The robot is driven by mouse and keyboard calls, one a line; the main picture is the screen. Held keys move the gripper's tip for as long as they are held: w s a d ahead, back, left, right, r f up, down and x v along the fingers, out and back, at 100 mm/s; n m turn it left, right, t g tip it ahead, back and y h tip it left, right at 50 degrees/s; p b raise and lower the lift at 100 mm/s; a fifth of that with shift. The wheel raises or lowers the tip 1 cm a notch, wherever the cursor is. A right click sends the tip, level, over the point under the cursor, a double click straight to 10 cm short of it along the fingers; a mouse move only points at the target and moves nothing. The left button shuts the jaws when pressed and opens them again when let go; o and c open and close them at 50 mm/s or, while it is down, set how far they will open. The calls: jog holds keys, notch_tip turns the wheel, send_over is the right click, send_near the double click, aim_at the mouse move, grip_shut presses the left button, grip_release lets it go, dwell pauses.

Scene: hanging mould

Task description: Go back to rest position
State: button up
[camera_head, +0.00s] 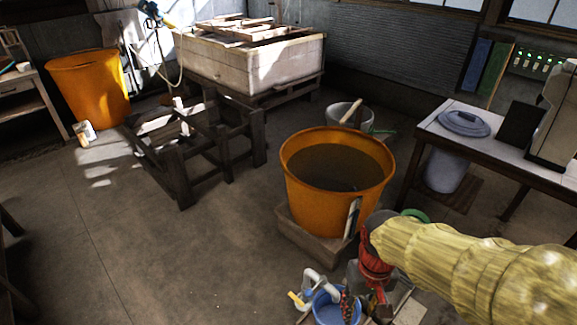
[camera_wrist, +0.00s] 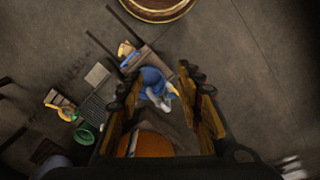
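My gripper (camera_wrist: 158,84) shows in the wrist view with its two dark and brown fingers spread apart. A blue and white item (camera_wrist: 153,86) appears between the fingertips; it seems to lie below them, and I see no finger closed on it. In the head view my arm, in a yellow sleeve, reaches in from the right and points down to the lower middle. The gripper end is partly hidden there among cluttered items. No hanging mould can be clearly made out.
An orange tub (camera_head: 295,190) of dark liquid stands on a block, with a flat piece (camera_head: 352,218) leaning at its front. A blue basin (camera_head: 330,309) is in front. A table (camera_head: 428,128) stands right, a wooden stand (camera_head: 176,181) left.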

jog(key=s+d+r+t+p, duration=0.1)
jog(key=s+r+t, duration=0.1)
jog(key=r, duration=0.6)
jog(key=s+d+r+m+t+p, duration=0.1)
jog(key=r+t, duration=0.3)
jog(key=r, duration=0.5)
jog(key=shift+s+d+r, duration=0.15)
jog(key=shift+s+d, duration=0.1)
jog(key=shift+s, duration=0.25)
jog(key=shift+c, duration=0.2)
